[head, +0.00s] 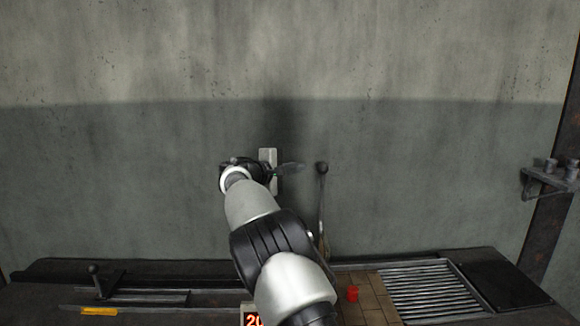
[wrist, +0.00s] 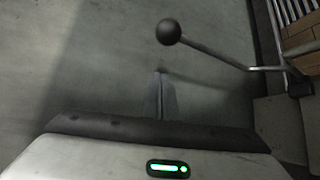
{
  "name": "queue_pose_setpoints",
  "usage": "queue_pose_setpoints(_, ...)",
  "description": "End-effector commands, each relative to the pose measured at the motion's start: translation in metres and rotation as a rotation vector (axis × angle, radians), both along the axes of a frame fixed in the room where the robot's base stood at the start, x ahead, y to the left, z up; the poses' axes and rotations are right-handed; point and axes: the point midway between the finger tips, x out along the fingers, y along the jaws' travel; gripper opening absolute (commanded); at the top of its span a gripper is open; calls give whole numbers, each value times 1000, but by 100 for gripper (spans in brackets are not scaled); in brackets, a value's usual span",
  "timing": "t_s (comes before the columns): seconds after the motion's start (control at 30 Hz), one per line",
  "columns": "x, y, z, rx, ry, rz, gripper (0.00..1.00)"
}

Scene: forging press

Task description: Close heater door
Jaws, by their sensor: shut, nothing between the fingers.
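A long lever with a dark ball knob (head: 322,168) stands upright behind the bench, to the right of my gripper. In the wrist view the ball knob (wrist: 168,31) is just beyond my fingertips, with its bent rod running right to a mount. My gripper (head: 300,168) is shut and empty, its fingers pointing right toward the knob in the head view. The closed fingers show in the wrist view (wrist: 160,76), with a gap between them and the knob. I cannot make out a heater door panel clearly; my arm hides part of the bench.
The bench carries a brick surface (head: 374,296), a small red object (head: 353,293), a slatted grille (head: 428,288) and a dark plate (head: 507,287). A second knobbed lever (head: 95,270) is at left. A lit display (head: 254,319) is at the bottom. A bracket (head: 550,182) is at right.

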Motion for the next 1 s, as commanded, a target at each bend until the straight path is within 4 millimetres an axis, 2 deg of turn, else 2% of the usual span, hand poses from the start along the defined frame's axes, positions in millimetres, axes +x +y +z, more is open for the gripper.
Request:
queue_pose_setpoints(0.2,19,-20,-4,1,1,-2,0)
queue_pose_setpoints(0.7,-12,-32,3,0,0,0,0)
queue_pose_setpoints(1.0,-17,-35,4,1,0,0,0)
